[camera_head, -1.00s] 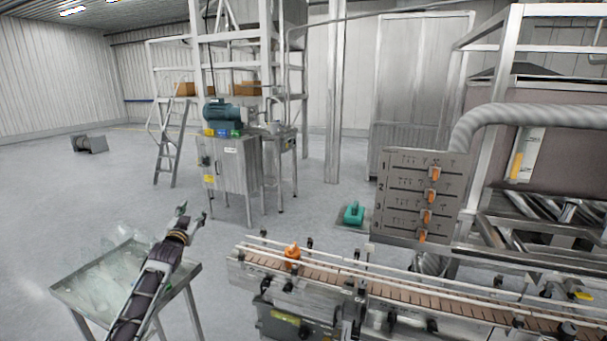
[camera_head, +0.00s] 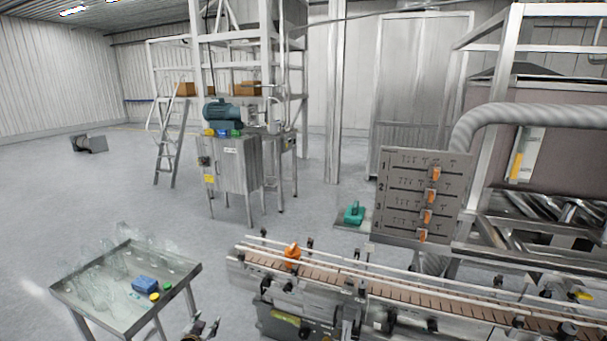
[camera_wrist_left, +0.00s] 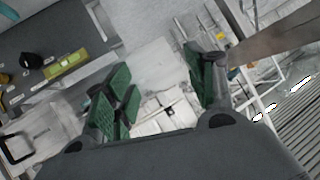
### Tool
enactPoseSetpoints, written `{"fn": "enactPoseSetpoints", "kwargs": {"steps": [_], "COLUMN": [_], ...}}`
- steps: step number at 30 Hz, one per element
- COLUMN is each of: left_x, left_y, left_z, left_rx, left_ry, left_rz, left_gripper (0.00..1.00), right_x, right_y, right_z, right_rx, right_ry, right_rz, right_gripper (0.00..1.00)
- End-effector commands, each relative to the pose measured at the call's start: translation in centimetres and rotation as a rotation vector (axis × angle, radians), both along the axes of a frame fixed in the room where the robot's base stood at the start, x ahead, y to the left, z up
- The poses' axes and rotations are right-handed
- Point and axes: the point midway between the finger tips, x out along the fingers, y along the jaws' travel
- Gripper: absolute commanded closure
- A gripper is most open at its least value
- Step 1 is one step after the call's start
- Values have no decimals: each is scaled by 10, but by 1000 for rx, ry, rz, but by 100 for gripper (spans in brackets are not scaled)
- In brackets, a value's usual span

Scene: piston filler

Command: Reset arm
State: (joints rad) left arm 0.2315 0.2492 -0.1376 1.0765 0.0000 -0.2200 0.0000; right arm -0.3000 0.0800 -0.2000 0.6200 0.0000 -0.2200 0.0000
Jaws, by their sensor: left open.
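My left gripper (camera_head: 203,326) is at the bottom edge of the head view, between the metal tray table and the conveyor. Only its tip shows there; the arm behind it is out of frame. In the left wrist view its two green-padded fingers (camera_wrist_left: 165,92) stand well apart, with nothing between them. My right gripper is in neither view.
The tray table (camera_head: 115,322) at lower left holds clear glassware, a blue object (camera_head: 145,285) and small yellow and green caps. The conveyor (camera_head: 400,293) runs along the right front, with an orange piece (camera_head: 292,253) on it. A panel with orange levers (camera_head: 435,174) stands behind.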

Motion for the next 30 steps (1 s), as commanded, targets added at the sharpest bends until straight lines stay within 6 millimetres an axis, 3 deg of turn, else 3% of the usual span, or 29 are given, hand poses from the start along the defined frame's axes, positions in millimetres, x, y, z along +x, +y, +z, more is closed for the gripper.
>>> {"fn": "enactPoseSetpoints", "kwargs": {"steps": [3,15,21,30], "left_x": [-33,-159,-232,-351], "left_y": [-7,-27,-38,-56], "left_z": [-48,-181,-238,-306], "left_rx": [-9,-35,-46,-62], "left_ry": [75,312,429,604], "left_rz": [1,8,10,12], "left_gripper": [44,44,44,44], "right_x": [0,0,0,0], "right_y": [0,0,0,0], "right_z": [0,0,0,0], "right_rx": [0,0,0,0], "right_ry": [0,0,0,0], "right_rz": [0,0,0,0], "right_gripper": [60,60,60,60]}}
